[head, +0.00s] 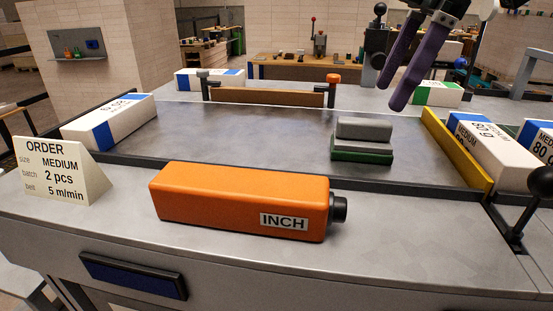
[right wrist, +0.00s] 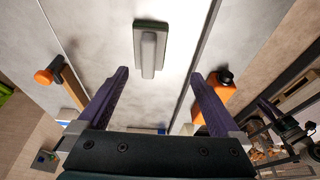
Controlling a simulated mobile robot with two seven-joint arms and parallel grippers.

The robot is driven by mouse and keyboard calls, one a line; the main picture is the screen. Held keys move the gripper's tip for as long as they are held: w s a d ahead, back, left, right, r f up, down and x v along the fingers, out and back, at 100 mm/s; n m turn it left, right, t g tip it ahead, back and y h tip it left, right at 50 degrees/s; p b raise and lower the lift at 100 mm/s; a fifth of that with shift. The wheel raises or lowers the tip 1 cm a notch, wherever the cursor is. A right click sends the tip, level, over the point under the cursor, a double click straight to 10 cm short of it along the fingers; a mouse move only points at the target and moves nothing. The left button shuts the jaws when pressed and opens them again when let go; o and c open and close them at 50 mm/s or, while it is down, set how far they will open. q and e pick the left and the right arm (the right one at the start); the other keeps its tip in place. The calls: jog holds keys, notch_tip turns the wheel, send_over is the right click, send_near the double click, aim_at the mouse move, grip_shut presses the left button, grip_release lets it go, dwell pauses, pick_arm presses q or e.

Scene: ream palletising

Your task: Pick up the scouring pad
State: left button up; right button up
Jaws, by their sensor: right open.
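The scouring pad (head: 361,155) has a green base with a grey block-shaped grip on top. It lies flat on the grey metal bed, right of centre in the head view. In the right wrist view the pad (right wrist: 150,48) shows from above, ahead of the fingertips. My right gripper (head: 392,94) has purple fingers and hangs in the air above and beyond the pad, apart from it. In the right wrist view my right gripper (right wrist: 159,76) is open with nothing between its fingers. My left gripper does not show.
An orange box marked INCH (head: 240,200) stands in front of the bed. A yellow rail (head: 455,148) bounds the bed's right side, with white-and-blue reams (head: 490,150) beyond. A wooden bar (head: 267,97) stands at the back. The bed left of the pad is clear.

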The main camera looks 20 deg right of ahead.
aim_at(366, 120)
jog(key=shift+y, duration=0.3)
jog(key=w+f, duration=0.1)
jog(key=f, duration=0.1)
jog(key=w+f, duration=0.1)
jog(key=f, duration=0.1)
jog(key=w+a+f, duration=0.1)
jog(key=f, duration=0.2)
jog(key=shift+a, duration=0.1)
jog(key=shift+f+t, duration=0.3)
jog(key=shift+f, duration=0.05)
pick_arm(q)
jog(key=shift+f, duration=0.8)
pick_arm(e)
jog(key=shift+c, duration=0.4)
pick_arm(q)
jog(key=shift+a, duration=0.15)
pick_arm(e)
jog(key=shift+r, duration=0.1)
jog(key=c, duration=1.4)
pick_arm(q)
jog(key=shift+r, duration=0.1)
pick_arm(e)
jog(key=shift+a+r, duration=0.1)
